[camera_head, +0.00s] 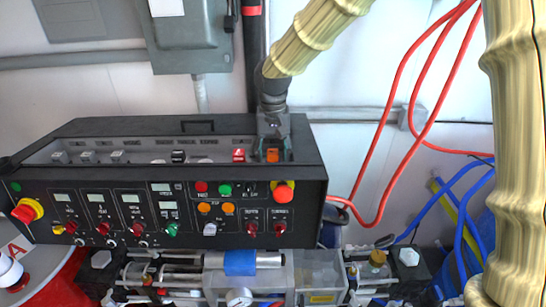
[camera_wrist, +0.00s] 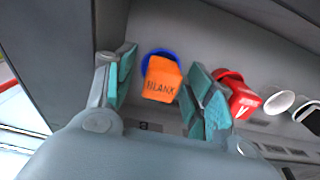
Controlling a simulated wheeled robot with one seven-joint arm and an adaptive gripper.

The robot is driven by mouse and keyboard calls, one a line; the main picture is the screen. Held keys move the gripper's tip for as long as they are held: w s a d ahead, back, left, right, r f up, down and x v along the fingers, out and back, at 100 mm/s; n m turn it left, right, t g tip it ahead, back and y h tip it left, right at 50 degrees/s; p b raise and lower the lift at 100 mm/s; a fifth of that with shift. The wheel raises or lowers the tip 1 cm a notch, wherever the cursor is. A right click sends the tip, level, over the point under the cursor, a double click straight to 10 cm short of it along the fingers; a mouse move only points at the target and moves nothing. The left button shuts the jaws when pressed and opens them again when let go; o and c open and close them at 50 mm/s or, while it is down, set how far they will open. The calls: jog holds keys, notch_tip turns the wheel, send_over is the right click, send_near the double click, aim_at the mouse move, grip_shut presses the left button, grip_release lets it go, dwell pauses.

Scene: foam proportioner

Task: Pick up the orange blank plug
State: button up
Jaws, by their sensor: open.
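The orange blank plug (camera_wrist: 162,80), marked BLANK, sits upright between my open finger pads in the wrist view, with a round blue part behind it. It also shows in the head view (camera_head: 272,156) in the recessed top tray of the black machine. My gripper (camera_wrist: 162,74) is open, with teal pads on both sides of the plug and a visible gap on the left. In the head view my gripper (camera_head: 273,128) points down just above the plug. I cannot tell whether the right pad touches it.
A red plug (camera_wrist: 239,96) stands close beside my right finger, with a white plug (camera_wrist: 279,102) beyond it. The black control panel (camera_head: 165,215) has knobs and buttons in front. The tray wall (camera_wrist: 215,30) is close behind. Red hoses (camera_head: 395,110) hang at the right.

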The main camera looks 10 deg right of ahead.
jog(key=shift+s+r, duration=0.15)
jog(key=shift+s, duration=0.05)
jog(key=shift+w, duration=0.25)
jog(key=c, duration=1)
jog(key=shift+s, duration=0.1)
jog(key=shift+c, duration=0.6)
